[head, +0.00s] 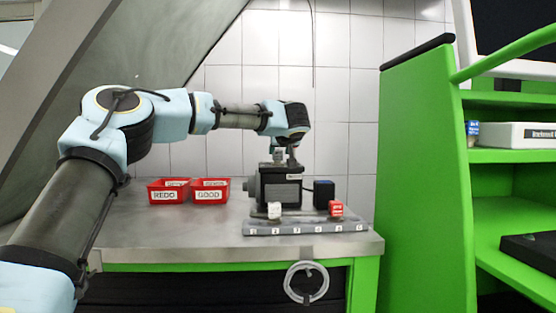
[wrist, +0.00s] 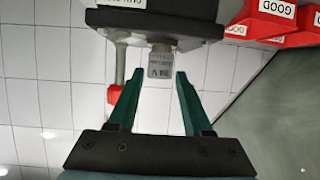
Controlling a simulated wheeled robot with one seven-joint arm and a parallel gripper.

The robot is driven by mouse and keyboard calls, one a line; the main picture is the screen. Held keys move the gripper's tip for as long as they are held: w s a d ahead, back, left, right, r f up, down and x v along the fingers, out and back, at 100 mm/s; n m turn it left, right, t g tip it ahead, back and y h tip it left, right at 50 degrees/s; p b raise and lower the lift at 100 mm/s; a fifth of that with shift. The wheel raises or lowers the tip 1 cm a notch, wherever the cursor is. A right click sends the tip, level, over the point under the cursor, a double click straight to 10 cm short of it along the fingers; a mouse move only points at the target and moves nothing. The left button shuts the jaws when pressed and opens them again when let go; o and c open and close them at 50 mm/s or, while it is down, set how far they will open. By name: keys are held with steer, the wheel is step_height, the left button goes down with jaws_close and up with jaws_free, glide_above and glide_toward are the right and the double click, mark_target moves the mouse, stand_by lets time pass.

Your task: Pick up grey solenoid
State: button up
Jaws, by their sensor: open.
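The grey solenoid (wrist: 160,66) sits on the dark pump body (wrist: 165,18) in the wrist view, with small lettering on its face. My gripper (wrist: 159,74) is open, with a green finger on either side of the solenoid's free end. Some gap shows beside each finger, and I cannot tell how deep the solenoid sits between them. In the head view my gripper (head: 292,153) is above the pump (head: 280,190), pointing down. The solenoid is hard to make out there.
A red-tipped grey stem (wrist: 115,97) stands close beside the left finger in the wrist view. Red bins REDO (head: 165,196) and GOOD (head: 209,196) stand left of the pump. A numbered grey base (head: 300,228) holds a white block (head: 274,210) and a red block (head: 336,208).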

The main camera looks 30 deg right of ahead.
mark_target(278, 153)
steer(key=x, duration=0.5)
steer(key=shift+c, duration=0.3)
steer(key=shift+f, duration=0.1)
jaws_close()
